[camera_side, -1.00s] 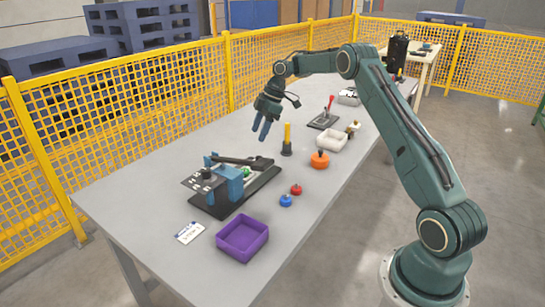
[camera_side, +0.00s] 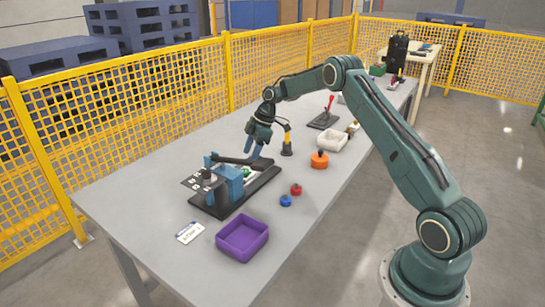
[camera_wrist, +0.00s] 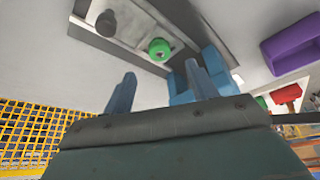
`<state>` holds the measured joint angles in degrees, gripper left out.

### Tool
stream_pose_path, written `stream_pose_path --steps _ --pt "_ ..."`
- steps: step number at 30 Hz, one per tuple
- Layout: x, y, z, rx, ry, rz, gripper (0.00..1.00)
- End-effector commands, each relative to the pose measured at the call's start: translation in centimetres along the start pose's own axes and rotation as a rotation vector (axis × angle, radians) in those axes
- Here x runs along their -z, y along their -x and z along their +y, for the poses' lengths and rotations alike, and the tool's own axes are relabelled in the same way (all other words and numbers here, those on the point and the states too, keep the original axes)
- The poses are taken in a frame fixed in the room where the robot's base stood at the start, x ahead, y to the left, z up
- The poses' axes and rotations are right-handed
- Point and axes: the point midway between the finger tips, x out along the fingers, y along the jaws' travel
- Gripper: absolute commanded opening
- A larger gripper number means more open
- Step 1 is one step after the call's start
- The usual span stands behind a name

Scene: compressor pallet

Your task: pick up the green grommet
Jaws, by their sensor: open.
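The green grommet (camera_wrist: 159,49) sits on the dark base plate (camera_wrist: 130,22) of the blue fixture in the wrist view. In the side view the green grommet (camera_side: 246,173) shows small, partly hidden beside the dark bar and the blue block (camera_side: 228,184). My gripper (camera_side: 253,151) is open and empty above the far end of the fixture. In the wrist view its blue fingers (camera_wrist: 160,90) are spread apart, and the grommet lies beyond the gap between them, not touched.
A purple tray (camera_side: 227,236) stands near the front edge. Blue (camera_side: 285,201) and red (camera_side: 296,189) knobs, an orange part (camera_side: 319,160), a yellow-handled tool (camera_side: 287,143) and a white box (camera_side: 332,130) stand to the right.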

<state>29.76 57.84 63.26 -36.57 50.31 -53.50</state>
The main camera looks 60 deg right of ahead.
Motion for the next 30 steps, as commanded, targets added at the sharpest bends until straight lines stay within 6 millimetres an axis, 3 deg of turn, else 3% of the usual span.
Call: stream_pose_path --steps 10,21,30 --pt "0.1 -0.7 0.0 0.001 0.001 0.000 0.58" --pt "0.2 -4.6 -0.1 0.002 0.000 -0.001 0.58" --pt "0.2 -5.4 -0.1 0.000 0.001 -0.001 0.58"
